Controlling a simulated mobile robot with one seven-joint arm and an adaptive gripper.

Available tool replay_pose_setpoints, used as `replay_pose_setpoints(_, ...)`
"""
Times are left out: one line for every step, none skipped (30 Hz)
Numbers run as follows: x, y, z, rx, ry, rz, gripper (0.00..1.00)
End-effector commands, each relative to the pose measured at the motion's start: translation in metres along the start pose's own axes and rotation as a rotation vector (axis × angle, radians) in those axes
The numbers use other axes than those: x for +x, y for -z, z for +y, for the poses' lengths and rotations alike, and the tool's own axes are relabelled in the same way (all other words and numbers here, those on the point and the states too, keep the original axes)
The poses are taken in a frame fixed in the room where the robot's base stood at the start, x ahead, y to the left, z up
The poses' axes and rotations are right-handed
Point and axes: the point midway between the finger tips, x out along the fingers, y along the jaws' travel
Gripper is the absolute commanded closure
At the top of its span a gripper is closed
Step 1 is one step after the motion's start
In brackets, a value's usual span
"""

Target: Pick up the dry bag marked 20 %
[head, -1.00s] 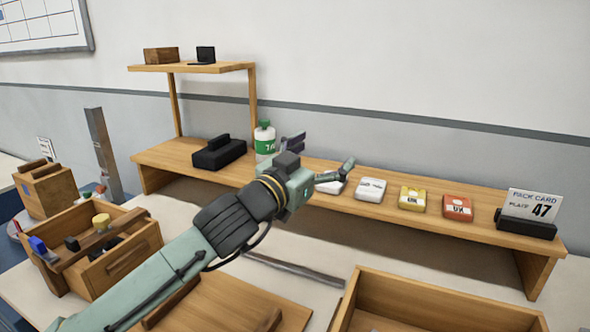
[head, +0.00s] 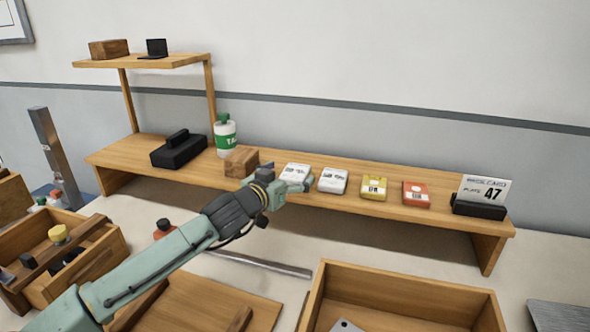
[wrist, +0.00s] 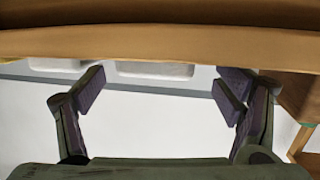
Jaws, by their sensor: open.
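Flat packs lie in a row on the long wooden shelf: a white pack (head: 295,171), a second white pack (head: 333,181), a yellow pack (head: 374,187) and a red pack (head: 417,194). Their marks are too small to read, so I cannot tell which is marked 20 %. My gripper (head: 298,184) is at the shelf's front, by the left white pack, partly overlapping it in the picture. The wrist view shows my gripper (wrist: 162,92) with its fingers wide apart and nothing between them. Two white packs show in part beyond the fingers there.
A wooden block (head: 241,161), a green-and-white bottle (head: 226,140) and a black case (head: 179,150) stand left of the packs. A card stand (head: 480,207) is at the shelf's right end. Open wooden boxes (head: 405,280) are below, in front.

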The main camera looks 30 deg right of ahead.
Motion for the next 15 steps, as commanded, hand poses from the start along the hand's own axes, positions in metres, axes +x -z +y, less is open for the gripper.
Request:
replay_pose_setpoints(0.007,0.004,0.002,0.000,-0.003,0.002,0.15)
replay_pose_setpoints(0.010,0.003,0.002,0.000,-0.003,0.002,0.15)
replay_pose_setpoints(0.013,0.003,0.001,-0.001,-0.002,0.002,0.15)
replay_pose_setpoints(0.015,0.002,0.002,-0.001,-0.002,0.002,0.15)
replay_pose_setpoints(0.016,0.002,0.002,-0.001,-0.002,0.002,0.15)
replay_pose_setpoints(0.017,0.001,0.001,0.000,-0.002,0.002,0.15)
replay_pose_setpoints(0.017,0.001,0.001,0.000,-0.001,0.002,0.15)
replay_pose_setpoints(0.017,0.001,0.001,0.000,-0.001,0.002,0.15)
replay_pose_setpoints(0.017,0.001,0.001,0.000,-0.001,0.002,0.15)
replay_pose_setpoints(0.017,0.001,0.001,0.000,-0.001,0.002,0.15)
replay_pose_setpoints(0.017,0.001,0.001,0.000,-0.001,0.002,0.15)
replay_pose_setpoints(0.017,0.001,0.001,0.000,-0.001,0.002,0.16)
replay_pose_setpoints(0.017,0.001,0.001,0.000,-0.001,0.002,0.18)
replay_pose_setpoints(0.017,0.001,0.001,0.000,-0.001,0.002,0.20)
replay_pose_setpoints(0.017,0.001,0.001,0.000,-0.001,0.002,0.23)
